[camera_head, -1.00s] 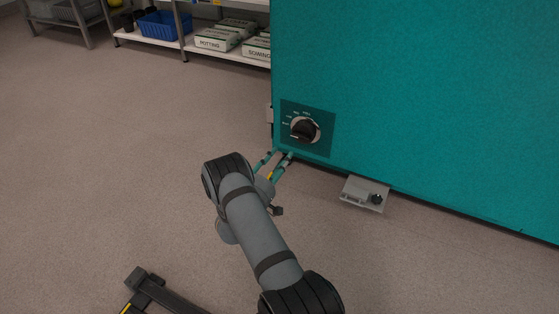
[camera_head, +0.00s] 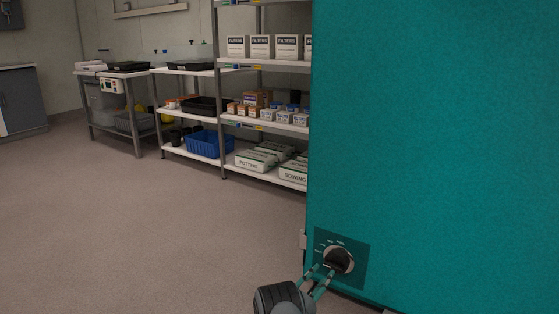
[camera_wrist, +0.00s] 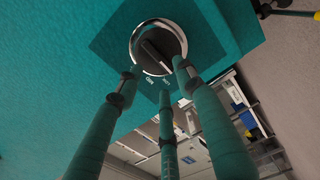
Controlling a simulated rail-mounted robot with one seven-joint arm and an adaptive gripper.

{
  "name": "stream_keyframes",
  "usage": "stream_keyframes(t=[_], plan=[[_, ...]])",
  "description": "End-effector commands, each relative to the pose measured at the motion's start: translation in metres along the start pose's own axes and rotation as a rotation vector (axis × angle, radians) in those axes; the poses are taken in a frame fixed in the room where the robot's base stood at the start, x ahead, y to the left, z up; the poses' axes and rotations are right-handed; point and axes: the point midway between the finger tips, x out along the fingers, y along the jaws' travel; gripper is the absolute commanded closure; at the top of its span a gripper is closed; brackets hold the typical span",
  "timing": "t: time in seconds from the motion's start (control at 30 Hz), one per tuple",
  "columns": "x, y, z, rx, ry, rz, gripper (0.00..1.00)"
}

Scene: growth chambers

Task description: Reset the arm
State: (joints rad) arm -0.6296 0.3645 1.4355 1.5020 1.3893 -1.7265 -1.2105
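My gripper (camera_head: 322,270) is at the lower edge of the head view, just below and left of a black dial knob (camera_head: 339,260) on the teal cabinet (camera_head: 430,140). In the wrist view, the teal fingers of my gripper (camera_wrist: 158,78) are spread apart with nothing between them. Their tips lie just below the knob (camera_wrist: 157,46), which has a silver ring and sits on a dark teal square plate. Whether any fingertip touches the ring is hard to tell. Most of my arm is out of the head view.
The teal cabinet fills the right side. A shelf rack (camera_head: 222,100) behind it holds filter boxes, small cartons, a blue crate (camera_head: 209,144) and white bags. A side table (camera_head: 112,72) stands at the back left. The floor (camera_head: 130,230) at left is clear.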

Motion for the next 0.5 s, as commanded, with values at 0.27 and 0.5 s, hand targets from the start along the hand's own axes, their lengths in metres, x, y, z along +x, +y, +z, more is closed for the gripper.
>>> stream_keyframes(t=[0.27, 0.5], plan=[[0.044, 0.0, 0.0, 0.001, 0.001, 0.001, 0.62], [0.052, 0.0, -0.001, 0.032, 0.003, 0.0, 0.62]])
